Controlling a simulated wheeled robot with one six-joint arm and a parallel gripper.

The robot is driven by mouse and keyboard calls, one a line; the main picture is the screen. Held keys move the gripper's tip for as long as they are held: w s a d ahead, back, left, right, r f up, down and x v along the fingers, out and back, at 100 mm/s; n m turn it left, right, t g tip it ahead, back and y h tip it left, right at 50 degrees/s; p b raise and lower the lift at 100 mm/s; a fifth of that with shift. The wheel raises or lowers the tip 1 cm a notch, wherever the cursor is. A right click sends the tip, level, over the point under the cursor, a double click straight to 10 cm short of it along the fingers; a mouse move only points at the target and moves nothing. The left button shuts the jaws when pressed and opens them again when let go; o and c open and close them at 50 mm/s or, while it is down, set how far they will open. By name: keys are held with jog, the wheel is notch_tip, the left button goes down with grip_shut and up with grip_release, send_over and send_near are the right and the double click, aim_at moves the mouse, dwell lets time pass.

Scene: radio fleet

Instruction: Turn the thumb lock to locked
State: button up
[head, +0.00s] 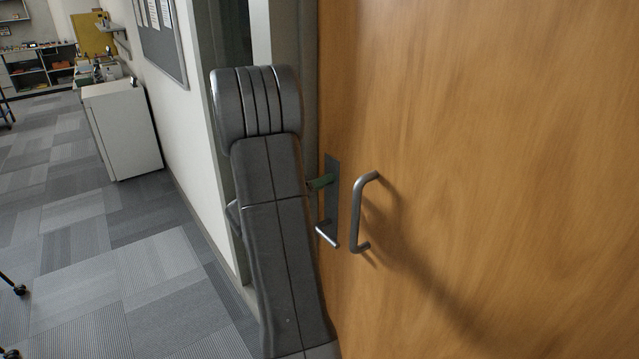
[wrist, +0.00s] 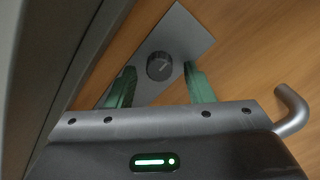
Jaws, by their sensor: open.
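The thumb lock (wrist: 160,66) is a small round dark knob on a grey metal plate (wrist: 178,32) on the wooden door. A thin light mark runs diagonally across its face. In the wrist view my gripper (wrist: 157,82) is open, with one green finger on each side of the knob and a gap on both sides. I cannot tell how far in front of the knob the fingertips are. In the head view a green finger shows at the lock plate (head: 332,170), and my arm hides the rest of the gripper. The knob itself is not visible there.
A lever handle (head: 327,236) sits low on the plate. A D-shaped pull handle (head: 357,215) stands out from the door (head: 480,150) just to the right. The door frame and wall are close on the left. A white cabinet (head: 122,130) stands farther off; the carpet (head: 130,270) between is clear.

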jog(key=c, duration=1)
jog(key=shift+f+b, duration=0.15)
jog(key=shift+b, duration=0.35)
jog(key=shift+w+a+m+g+h+b, duration=0.15)
jog(key=shift+m+h+b, duration=0.2)
jog(key=shift+m+b, duration=4.75)
jog(key=shift+w+a+m+g+h+b, duration=0.15)
jog(key=shift+m+h+b, duration=0.2)
jog(key=shift+m+b, duration=4.7)
jog(key=shift+d+n+b, duration=0.1)
jog(key=shift+n+b, duration=0.65)
jog(key=shift+b, duration=0.3)
